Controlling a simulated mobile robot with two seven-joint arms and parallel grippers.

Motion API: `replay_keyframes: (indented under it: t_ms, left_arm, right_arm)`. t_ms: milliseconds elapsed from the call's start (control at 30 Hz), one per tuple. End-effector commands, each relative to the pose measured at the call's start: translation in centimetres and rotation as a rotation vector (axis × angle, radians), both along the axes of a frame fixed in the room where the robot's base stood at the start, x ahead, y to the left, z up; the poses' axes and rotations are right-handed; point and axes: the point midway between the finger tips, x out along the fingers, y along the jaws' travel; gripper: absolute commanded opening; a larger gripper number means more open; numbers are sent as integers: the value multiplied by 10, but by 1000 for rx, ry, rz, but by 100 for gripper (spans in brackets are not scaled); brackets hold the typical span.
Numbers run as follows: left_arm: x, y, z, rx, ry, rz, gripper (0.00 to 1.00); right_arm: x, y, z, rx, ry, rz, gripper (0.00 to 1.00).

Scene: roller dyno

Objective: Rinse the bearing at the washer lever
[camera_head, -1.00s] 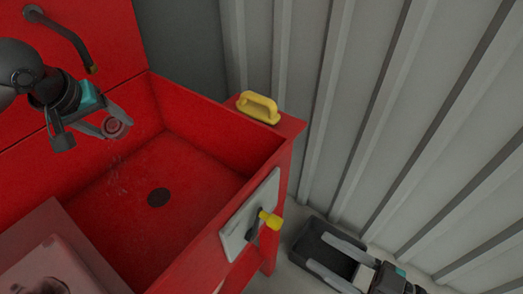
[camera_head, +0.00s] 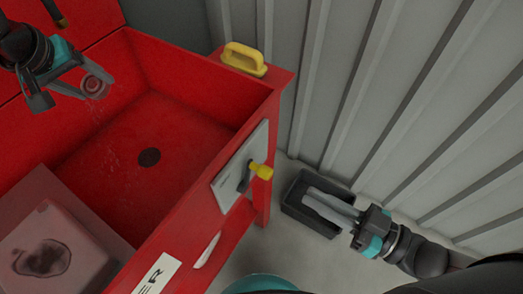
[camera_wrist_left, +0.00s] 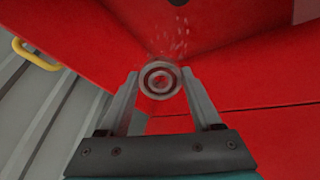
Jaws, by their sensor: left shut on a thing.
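The bearing (camera_head: 93,88), a small ring, is held between the fingertips of my left gripper (camera_head: 96,86) over the red washer basin (camera_head: 190,118). In the left wrist view the bearing (camera_wrist_left: 160,80) sits between the two fingers, its ring face to the camera. Faint droplets show near it in both views. The washer lever (camera_head: 260,171), with a yellow tip, is on a pale plate on the basin's front right side. My right gripper (camera_head: 308,196) is lower right, over a dark bin and apart from the lever. Its finger gap is unclear.
A yellow handle (camera_head: 243,58) stands on the basin's right rim. The dark bin (camera_head: 300,222) is on the floor beside the corrugated wall (camera_head: 420,110). A pinkish block (camera_head: 60,225) with a dark patch occupies the lower left. A dark drain (camera_head: 149,157) marks the basin floor.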

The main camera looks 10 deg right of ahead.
Motion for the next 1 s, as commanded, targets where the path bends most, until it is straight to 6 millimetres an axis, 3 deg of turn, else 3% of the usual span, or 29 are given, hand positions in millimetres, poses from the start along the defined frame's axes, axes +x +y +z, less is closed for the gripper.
replay_keyframes:
  t_ms: [100,600,800,1000]
  left_arm:
    - [0,0,1,-1,-1,0,1]
    - [0,0,1,-1,-1,0,1]
    - [0,0,1,0,-2,0,1]
    - [0,0,1,-1,-1,0,1]
  right_arm:
    - [2,-1,1,100,104,-34,0]
    - [14,-15,-1,883,789,-232,0]
    - [16,-19,-3,1095,940,-268,0]
    - [20,-19,-3,1164,987,-277,0]
